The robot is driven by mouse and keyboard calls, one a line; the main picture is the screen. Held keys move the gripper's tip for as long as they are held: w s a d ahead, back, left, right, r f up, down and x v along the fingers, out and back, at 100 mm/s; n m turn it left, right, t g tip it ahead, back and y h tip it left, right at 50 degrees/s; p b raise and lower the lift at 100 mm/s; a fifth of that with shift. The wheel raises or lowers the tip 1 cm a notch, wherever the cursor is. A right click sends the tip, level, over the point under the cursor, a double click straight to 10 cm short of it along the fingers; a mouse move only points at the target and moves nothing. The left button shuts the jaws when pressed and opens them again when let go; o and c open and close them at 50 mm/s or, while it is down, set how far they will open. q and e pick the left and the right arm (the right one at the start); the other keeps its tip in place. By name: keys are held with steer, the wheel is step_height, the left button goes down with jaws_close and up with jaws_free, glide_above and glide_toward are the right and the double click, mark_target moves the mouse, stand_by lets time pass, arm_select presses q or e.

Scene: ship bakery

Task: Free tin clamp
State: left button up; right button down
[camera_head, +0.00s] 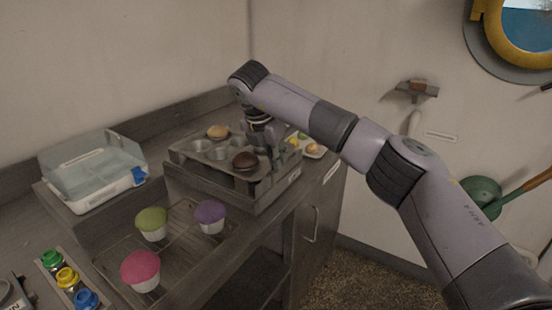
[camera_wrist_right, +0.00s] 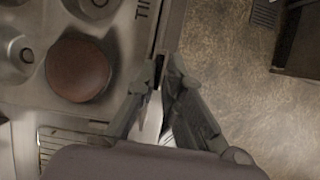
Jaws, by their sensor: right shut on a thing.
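The muffin tin (camera_head: 196,161) sits on a raised metal stand on the counter, with a pale muffin (camera_head: 218,131) and a dark brown muffin (camera_head: 245,161) in its cups. The dark muffin also shows in the right wrist view (camera_wrist_right: 78,70). My right gripper (camera_head: 272,155) reaches down at the tin's right edge. In the right wrist view, its fingers (camera_wrist_right: 164,82) are close together beside that edge, around a narrow pale piece (camera_wrist_right: 150,118), which looks like the tin clamp. The fingers hide most of it. My left gripper is out of view.
A cooling rack (camera_head: 180,245) holds green (camera_head: 151,222), purple (camera_head: 210,215) and pink (camera_head: 141,269) cupcakes in front of the stand. A clear-lidded box (camera_head: 92,170) stands left. Small coloured jars (camera_head: 68,279) stand front left.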

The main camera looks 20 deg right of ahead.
steer(key=shift+w+a+r, duration=0.1)
steer(key=shift+r, duration=0.1)
steer(key=c, duration=1.8)
jaws_free()
steer(key=shift+a+f, duration=0.1)
steer(key=v, duration=1.2)
